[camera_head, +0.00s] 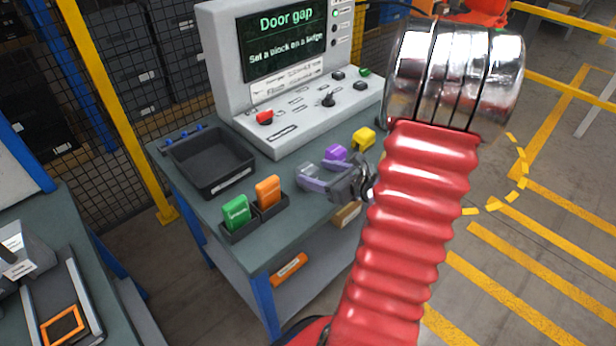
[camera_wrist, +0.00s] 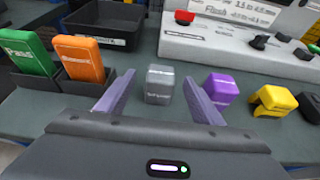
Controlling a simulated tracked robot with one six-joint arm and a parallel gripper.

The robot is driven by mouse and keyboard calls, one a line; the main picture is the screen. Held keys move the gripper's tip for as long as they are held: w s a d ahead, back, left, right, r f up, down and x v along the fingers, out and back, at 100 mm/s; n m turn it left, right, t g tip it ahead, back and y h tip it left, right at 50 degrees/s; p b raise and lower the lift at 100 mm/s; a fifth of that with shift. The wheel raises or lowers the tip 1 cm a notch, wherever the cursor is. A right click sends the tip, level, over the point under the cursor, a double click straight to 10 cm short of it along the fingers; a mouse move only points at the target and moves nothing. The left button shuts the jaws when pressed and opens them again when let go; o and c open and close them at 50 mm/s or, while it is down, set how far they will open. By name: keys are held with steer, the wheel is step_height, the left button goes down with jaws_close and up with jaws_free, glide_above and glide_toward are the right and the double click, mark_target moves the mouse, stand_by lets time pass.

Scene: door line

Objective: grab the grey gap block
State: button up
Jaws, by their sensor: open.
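The grey gap block (camera_wrist: 159,86) stands on the bench top in the wrist view, a small grey cube with a pale label. My gripper (camera_wrist: 158,78) is open, its two purple-grey fingers showing to the left and right of the block with a gap on each side. The fingers do not touch it. How deep the block sits between them I cannot tell. In the head view my gripper (camera_head: 310,178) is low over the bench; I cannot clearly pick out the grey block from the fingers there.
A purple block (camera_wrist: 224,88) and a yellow block (camera_wrist: 273,100) stand to the right. A black tray (camera_head: 211,184) lies at the left, and the control console (camera_head: 300,120) rises behind.

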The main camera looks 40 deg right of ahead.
mark_target(308, 168)
steer(key=shift+x, duration=2.6)
steer(key=shift+d, duration=0.15)
steer(key=c, duration=1.3)
steer(key=shift+r, duration=0.1)
steer(key=shift+r, duration=4.95)
